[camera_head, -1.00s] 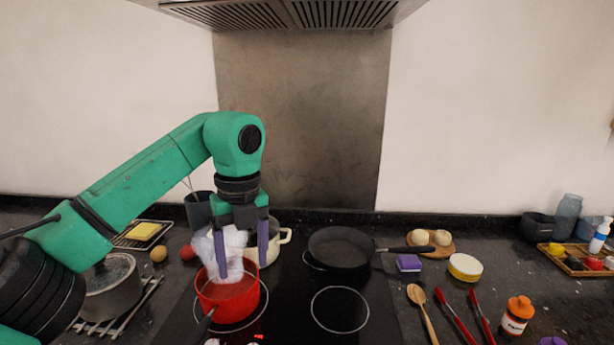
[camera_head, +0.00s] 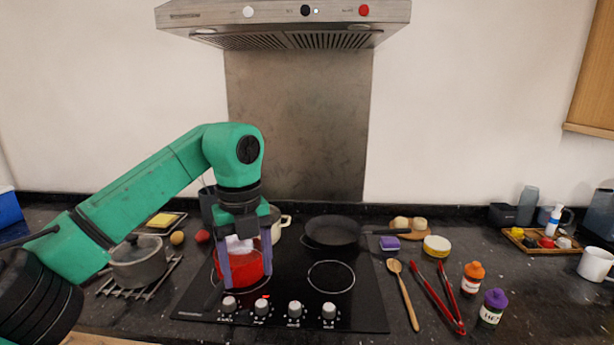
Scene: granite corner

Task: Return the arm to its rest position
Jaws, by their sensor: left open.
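My left arm comes in from the left, and its green links show large in the head view. My left gripper (camera_head: 246,268) is open, with its two purple fingers pointing down in front of the red pot (camera_head: 257,266) on the hob. A white crumpled thing (camera_head: 238,245) shows between the fingers at the pot's mouth; the fingers stand apart, and I cannot tell whether they touch it. The gripper hides part of the pot. My right arm and gripper are not in view.
A black pan (camera_head: 332,231) and a cream pot (camera_head: 279,222) stand behind on the hob (camera_head: 300,278). A lidded grey pot (camera_head: 138,262) stands on a rack under my arm. Red tongs (camera_head: 437,297), a wooden spoon (camera_head: 404,295) and jars lie or stand right. The range hood (camera_head: 285,22) hangs above.

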